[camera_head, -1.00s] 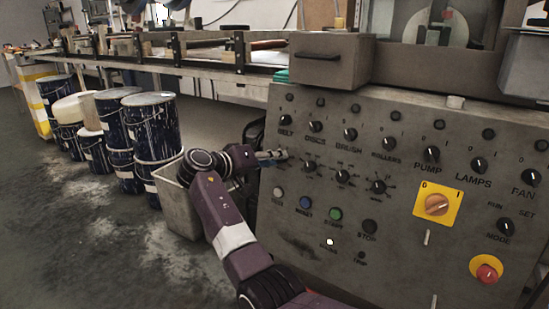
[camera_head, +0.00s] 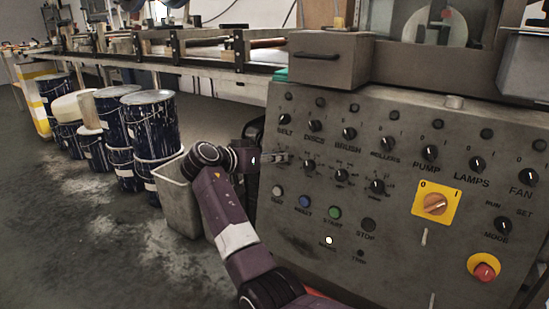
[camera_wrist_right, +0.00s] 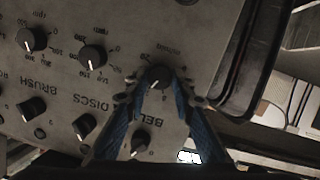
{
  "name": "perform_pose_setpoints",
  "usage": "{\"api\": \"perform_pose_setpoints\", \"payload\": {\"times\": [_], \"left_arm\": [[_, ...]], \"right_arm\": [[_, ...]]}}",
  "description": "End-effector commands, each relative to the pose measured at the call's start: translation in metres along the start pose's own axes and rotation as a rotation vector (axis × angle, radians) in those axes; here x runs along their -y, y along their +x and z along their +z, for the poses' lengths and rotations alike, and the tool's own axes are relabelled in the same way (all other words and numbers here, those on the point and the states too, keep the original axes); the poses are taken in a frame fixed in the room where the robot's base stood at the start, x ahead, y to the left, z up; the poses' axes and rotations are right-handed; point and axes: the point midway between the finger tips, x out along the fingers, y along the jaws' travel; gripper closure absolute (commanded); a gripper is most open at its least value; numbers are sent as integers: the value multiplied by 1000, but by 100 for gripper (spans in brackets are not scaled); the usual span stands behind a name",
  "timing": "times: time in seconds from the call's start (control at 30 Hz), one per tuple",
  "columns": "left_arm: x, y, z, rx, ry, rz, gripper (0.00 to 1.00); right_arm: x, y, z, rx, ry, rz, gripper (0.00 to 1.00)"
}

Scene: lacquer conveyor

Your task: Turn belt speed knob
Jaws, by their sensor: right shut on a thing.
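The belt speed knob (camera_wrist_right: 158,78) is a dark round knob with a pale pointer line, in the row of speed knobs on the grey control panel. In the right wrist view it sits between the fingertips of my right gripper (camera_wrist_right: 160,88), which is shut on it. In the head view my right gripper (camera_head: 276,157) reaches the panel's left part from the left and hides this knob. The BELT switch (camera_wrist_right: 140,143) shows between the blue fingers in the wrist view, and also below the top row of lamps in the head view (camera_head: 284,118). My left gripper is not in view.
Neighbouring speed knobs (camera_head: 312,170) are close to the right of my gripper. Coloured push buttons (camera_head: 335,212), a yellow-backed rotary switch (camera_head: 435,205) and a red stop button (camera_head: 485,268) are lower on the panel. A grey bin (camera_head: 178,205) and dark blue drums (camera_head: 150,125) stand left.

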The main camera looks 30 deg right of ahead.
Motion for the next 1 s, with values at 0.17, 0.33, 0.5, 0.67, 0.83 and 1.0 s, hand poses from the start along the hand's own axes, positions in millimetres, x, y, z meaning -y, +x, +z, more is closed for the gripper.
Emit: {"api": "perform_pose_setpoints", "payload": {"times": [0.17,0.33,0.5,0.67,0.83,1.0], "left_arm": [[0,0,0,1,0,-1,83],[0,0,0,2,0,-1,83],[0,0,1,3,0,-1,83],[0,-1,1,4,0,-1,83],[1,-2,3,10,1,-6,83],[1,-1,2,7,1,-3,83]], "right_arm": [[0,1,2,4,-1,1,100],[0,1,2,4,-2,1,76],[0,0,1,3,-2,1,59],[0,0,1,1,-1,0,59],[0,-4,0,0,-1,-1,59],[1,-30,0,1,-1,-3,59]]}}
